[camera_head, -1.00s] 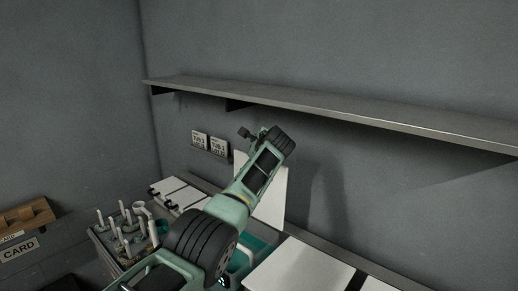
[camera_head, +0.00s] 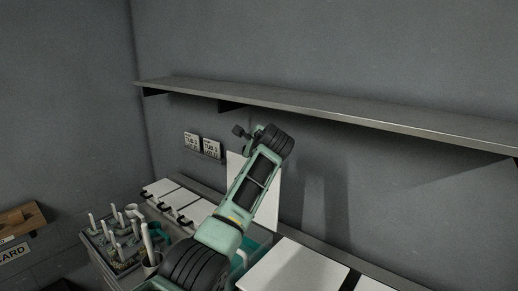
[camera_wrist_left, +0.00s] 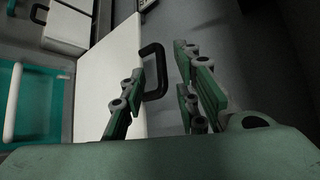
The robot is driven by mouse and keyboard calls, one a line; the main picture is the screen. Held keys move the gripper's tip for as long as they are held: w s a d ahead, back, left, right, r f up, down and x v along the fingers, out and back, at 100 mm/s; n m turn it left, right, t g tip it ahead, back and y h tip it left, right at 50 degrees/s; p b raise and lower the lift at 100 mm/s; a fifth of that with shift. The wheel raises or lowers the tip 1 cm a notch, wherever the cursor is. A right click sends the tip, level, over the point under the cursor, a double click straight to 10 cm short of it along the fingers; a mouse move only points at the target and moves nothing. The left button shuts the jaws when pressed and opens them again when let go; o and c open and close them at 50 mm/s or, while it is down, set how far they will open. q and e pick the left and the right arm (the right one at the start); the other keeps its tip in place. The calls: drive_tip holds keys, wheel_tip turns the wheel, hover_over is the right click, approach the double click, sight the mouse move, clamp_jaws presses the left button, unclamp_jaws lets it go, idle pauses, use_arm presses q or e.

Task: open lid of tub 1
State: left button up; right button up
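A white lid (camera_head: 268,206) stands raised, close to upright, against the wall behind my left arm; which tub number it carries cannot be read. In the left wrist view the lid (camera_wrist_left: 112,62) shows with a black handle (camera_wrist_left: 153,76) at its edge. My left gripper (camera_wrist_left: 163,88) is open, one finger on each side of the handle's area; contact cannot be told. In the head view the gripper (camera_head: 240,131) is small, at the lid's upper edge. An open teal tub (camera_wrist_left: 40,72) shows below the lid. My right gripper is not in view.
Shut white lids with black handles (camera_head: 172,198) lie to the left, and a flat white panel (camera_head: 290,268) to the right. A long shelf (camera_head: 320,112) runs above the gripper. A rack of white tubes (camera_head: 115,238) stands front left.

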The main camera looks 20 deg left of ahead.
use_arm(q)
drive_tip(key=v, duration=0.7)
drive_tip(key=shift+s, duration=0.15)
drive_tip(key=shift+c, duration=0.5)
